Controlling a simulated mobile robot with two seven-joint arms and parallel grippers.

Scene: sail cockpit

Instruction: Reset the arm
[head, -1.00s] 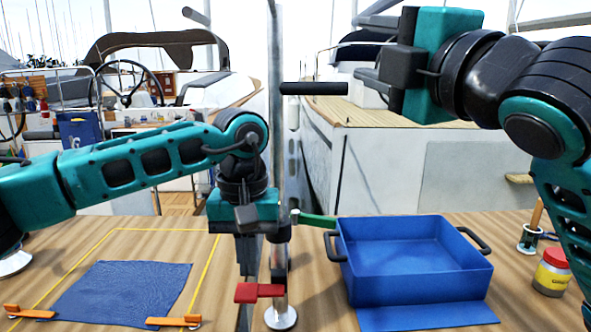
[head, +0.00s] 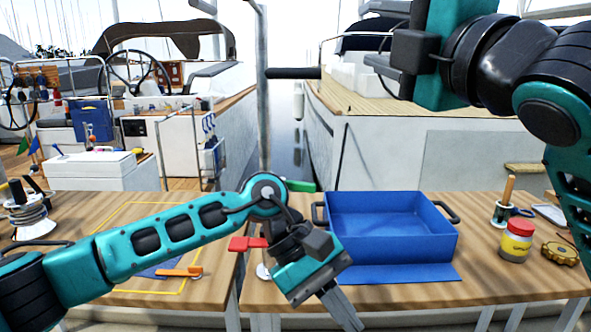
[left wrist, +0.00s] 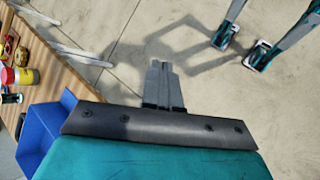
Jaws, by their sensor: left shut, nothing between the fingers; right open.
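My left arm comes in from the left across the table in the head view. Its gripper (head: 343,308) points down and to the right, in front of the table's near edge, shut and empty. In the left wrist view its closed fingers (left wrist: 163,85) are over the bare floor. My right arm is raised at the upper right of the head view. Its gripper (head: 392,68) is open and empty, pointing left, high above the table and away from everything on it.
A blue bin (head: 390,250) stands on the wooden table (head: 500,285). A blue cloth, an orange clip (head: 180,272) and a red-handled post (head: 248,243) are near my left arm.

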